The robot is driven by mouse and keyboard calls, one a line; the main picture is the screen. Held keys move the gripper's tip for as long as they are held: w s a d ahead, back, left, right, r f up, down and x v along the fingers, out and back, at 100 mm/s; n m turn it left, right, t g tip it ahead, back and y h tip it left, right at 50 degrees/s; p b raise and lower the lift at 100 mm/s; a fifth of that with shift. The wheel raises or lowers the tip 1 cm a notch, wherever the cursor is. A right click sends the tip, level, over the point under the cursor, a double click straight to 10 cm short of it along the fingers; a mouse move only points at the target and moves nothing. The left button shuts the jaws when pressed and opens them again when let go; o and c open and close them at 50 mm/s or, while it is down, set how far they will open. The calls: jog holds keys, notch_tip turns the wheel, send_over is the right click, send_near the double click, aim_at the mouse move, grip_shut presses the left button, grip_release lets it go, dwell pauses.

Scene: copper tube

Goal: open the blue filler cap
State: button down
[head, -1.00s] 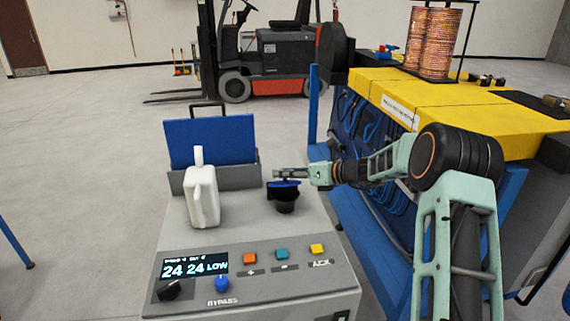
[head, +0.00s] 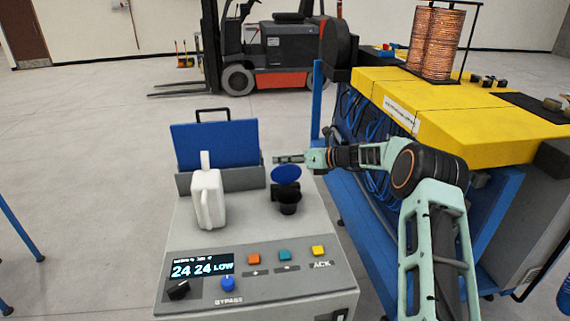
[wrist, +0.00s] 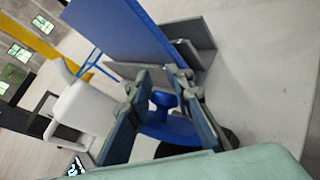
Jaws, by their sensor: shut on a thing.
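The blue filler cap (head: 286,174) is tilted up above the black filler neck (head: 289,203) on the grey console, its round face toward the head camera. The neck's mouth shows below it. My gripper (head: 278,159) is at the cap's upper rear edge, reaching in from the right. In the wrist view the cap's blue knob (wrist: 164,101) lies between the two fingers of my gripper (wrist: 158,76), which is shut on it. The exact contact is partly hidden.
A white jug (head: 208,198) stands left of the neck on the console (head: 245,225). A blue panel (head: 215,145) rises behind it. Buttons and a display (head: 202,267) are at the front. A yellow-topped machine (head: 400,95) stands at the right.

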jog(key=shift+w+d+f, duration=0.25)
jog(key=shift+w+f, duration=0.65)
jog(key=shift+f, duration=0.2)
dwell(0.5)
jog(key=c, duration=1.8)
grip_release()
jog(key=shift+d+f, duration=0.1)
jog(key=shift+d, duration=0.15)
jog(key=shift+c, duration=0.2)
jog(key=shift+o, duration=0.6)
jog(key=shift+a, duration=0.2)
jog(key=d+r+p, duration=0.6)
jog(key=d+r, duration=0.3)
jog(key=shift+s, duration=0.35)
